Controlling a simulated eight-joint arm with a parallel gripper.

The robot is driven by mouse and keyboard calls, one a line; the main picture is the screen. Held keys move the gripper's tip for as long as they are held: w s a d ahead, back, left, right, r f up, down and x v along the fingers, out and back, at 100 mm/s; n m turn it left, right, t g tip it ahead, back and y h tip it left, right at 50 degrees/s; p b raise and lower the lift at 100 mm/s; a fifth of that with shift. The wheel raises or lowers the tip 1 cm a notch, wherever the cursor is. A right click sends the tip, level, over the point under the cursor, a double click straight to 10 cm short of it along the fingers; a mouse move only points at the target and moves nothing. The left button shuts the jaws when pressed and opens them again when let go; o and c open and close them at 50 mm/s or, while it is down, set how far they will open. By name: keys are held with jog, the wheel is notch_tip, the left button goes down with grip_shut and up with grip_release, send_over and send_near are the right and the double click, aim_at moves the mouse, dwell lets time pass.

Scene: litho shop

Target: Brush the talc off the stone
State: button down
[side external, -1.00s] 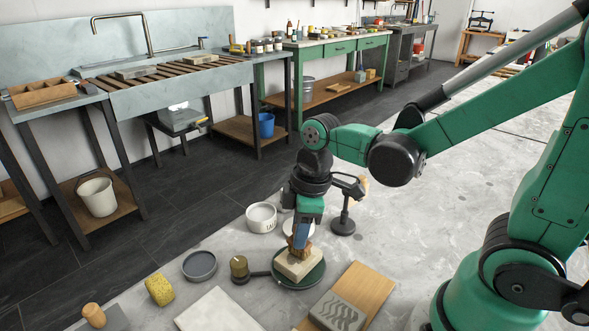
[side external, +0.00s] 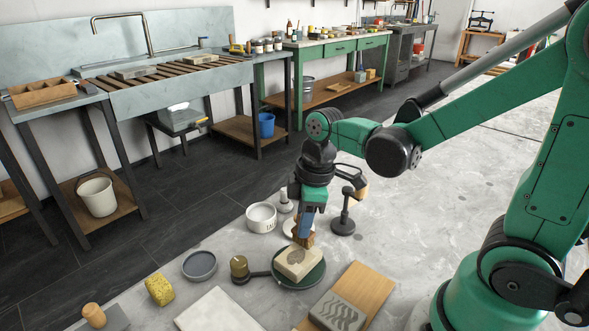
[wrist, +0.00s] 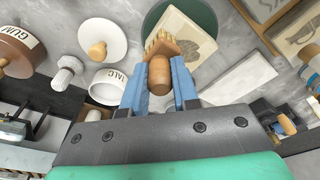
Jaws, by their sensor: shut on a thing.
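The stone (side external: 291,270) is a pale block with a grey figure on its top face. It lies on a dark green round turntable (side external: 312,278), and both also show in the wrist view, the stone (wrist: 192,36) on the turntable (wrist: 208,12). My gripper (side external: 304,232) is shut on a brush (wrist: 160,72) with a rounded wooden handle and tan bristles. The bristles overlap the stone's far edge in the side view; I cannot tell whether they touch it. A white bowl marked TALC (wrist: 106,88) also shows in the side view (side external: 261,220). Loose powder is too fine to make out.
A black stand (side external: 343,222) rises right of my gripper. A wooden board (side external: 373,288) with a grey patterned block (side external: 338,313) lies at front right. A grey dish (side external: 199,265), a yellow sponge (side external: 159,289) and a pale slab (side external: 219,312) lie to the left.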

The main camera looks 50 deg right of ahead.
jog(key=shift+r, duration=3.85)
jog(key=w+a+r, duration=0.3)
jog(key=w+r, duration=0.1)
jog(key=w, duration=0.2)
jog(key=w+a+r, duration=0.3)
jog(key=w+r, duration=0.1)
jog(key=w, duration=0.2)
notch_tip(320, 180, down, 20)
jog(key=shift+d+r, duration=0.1)
jog(key=shift+d, duration=0.05)
jog(key=shift+f, duration=0.2)
jog(key=c, duration=0.7)
grip_release()
jog(key=shift+o, duration=0.2)
jog(key=shift+r, duration=0.1)
